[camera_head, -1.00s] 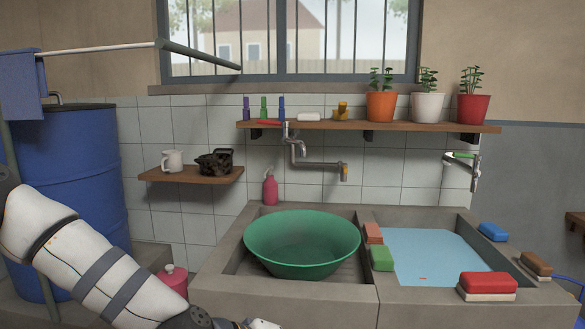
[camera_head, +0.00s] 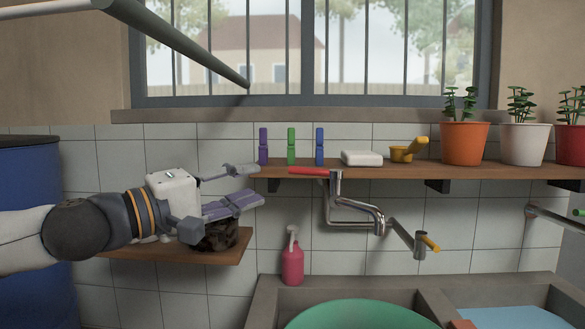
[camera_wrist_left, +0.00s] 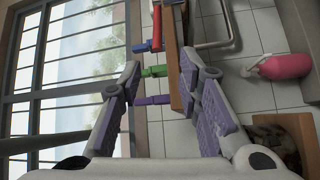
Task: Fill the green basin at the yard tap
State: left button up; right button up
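The green basin (camera_head: 360,316) shows at the bottom of the head view, cut off by the frame; its inside is mostly hidden. The chrome yard tap (camera_head: 350,208) is on the tiled wall above it, with a red handle (camera_head: 309,171) and a yellow piece (camera_head: 430,242) at its spout. No stream shows. My left gripper (camera_head: 250,186) is open and empty, in front of the small shelf and left of the red handle, apart from it. In the wrist view its fingers (camera_wrist_left: 163,72) are spread, with the red handle (camera_wrist_left: 157,26) beyond them. My right gripper is not in view.
A long wooden shelf (camera_head: 400,173) holds clothes pegs (camera_head: 291,147), a soap block (camera_head: 361,158), a yellow scoop (camera_head: 404,152) and plant pots (camera_head: 464,143). A pink bottle (camera_head: 292,264) stands below.

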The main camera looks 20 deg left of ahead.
aim_at(295, 173)
pick_arm(q)
jog(key=b+x, duration=0.1)
jog(key=x, duration=0.2)
jog(key=b+x, duration=0.1)
jog(key=x, duration=0.3)
jog(key=b+x, duration=0.1)
jog(key=x, duration=0.3)
jog(key=shift+s+d, duration=0.15)
jog(key=shift+d, duration=0.2)
jog(key=shift+w+d+r, duration=0.15)
jog(key=shift+w, duration=0.1)
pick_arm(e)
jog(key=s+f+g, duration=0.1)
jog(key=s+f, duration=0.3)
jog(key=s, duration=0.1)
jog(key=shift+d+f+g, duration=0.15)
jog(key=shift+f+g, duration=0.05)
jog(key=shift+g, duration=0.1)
pick_arm(q)
grip_shut()
